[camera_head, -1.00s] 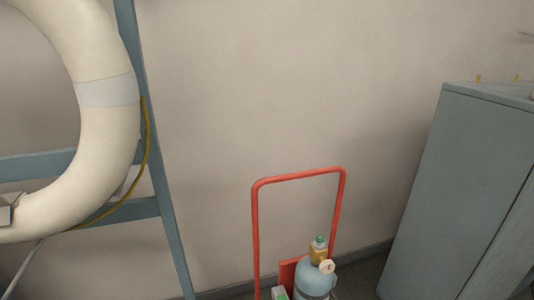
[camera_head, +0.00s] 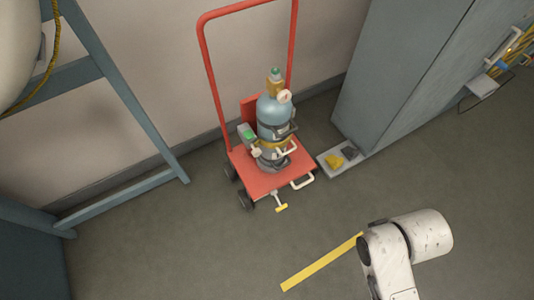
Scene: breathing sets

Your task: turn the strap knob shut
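A blue-grey gas cylinder (camera_head: 275,112) with a brass valve (camera_head: 275,87), green top and cream round part stands upright on a red hand cart (camera_head: 262,178). Dark and yellowish bands (camera_head: 272,145) wrap around its lower half. A small cream knob-like part (camera_head: 257,153) sits at the left of the bands; I cannot tell for sure whether it is the strap knob, or how far it is turned. My white arm link shows at the lower right, apart from the cart. My gripper is not in view.
A yellow-ended bar (camera_head: 281,208) sticks out at the cart's front. A grey cabinet (camera_head: 395,75) stands to the right, with a low tray (camera_head: 330,170) by its foot. A blue frame (camera_head: 125,95) stands left. Floor in front is clear, with a yellow stripe (camera_head: 320,262).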

